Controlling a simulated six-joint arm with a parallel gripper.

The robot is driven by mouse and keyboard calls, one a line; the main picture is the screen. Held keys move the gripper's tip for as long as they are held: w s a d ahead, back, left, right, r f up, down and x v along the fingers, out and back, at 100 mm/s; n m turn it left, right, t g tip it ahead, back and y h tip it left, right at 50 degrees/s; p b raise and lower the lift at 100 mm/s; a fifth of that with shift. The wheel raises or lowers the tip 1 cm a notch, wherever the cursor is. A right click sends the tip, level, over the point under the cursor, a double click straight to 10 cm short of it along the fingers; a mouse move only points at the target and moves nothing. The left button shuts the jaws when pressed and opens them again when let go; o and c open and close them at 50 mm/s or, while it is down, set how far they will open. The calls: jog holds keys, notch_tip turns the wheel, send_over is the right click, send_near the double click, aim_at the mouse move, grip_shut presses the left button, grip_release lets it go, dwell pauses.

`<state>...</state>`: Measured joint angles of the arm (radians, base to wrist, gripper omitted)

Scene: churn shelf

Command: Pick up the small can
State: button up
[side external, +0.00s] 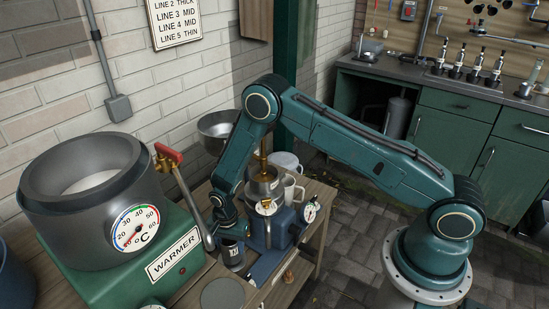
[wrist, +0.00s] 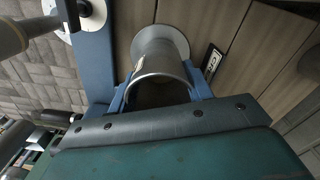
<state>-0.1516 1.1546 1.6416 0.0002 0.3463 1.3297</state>
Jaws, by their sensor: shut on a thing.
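The small can (side external: 233,256) is a grey metal cylinder with a pale label, low beside the front of the blue machine in the side external view. My gripper (side external: 229,238) points down over it and is shut on it. In the wrist view the can (wrist: 160,66) sits between the two blue fingers of my gripper (wrist: 160,90), its open rim towards the camera. The far end of the can lines up with a pale round disc on the wooden bench. I cannot tell whether the can touches the bench or hangs just above it.
The green warmer (side external: 165,245) with its big grey pot (side external: 84,175) stands close on the left. A metal lever with a red handle (side external: 168,155) rises next to my gripper. A blue machine (side external: 281,228) with a dial and a white mug (side external: 292,188) are to the right. A grey disc (side external: 222,294) lies in front.

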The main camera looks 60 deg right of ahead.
notch_tip(320, 180, up, 19)
jog(key=shift+r, duration=0.15)
dwell(0.5)
jog(key=shift+d+r, duration=0.1)
dwell(0.5)
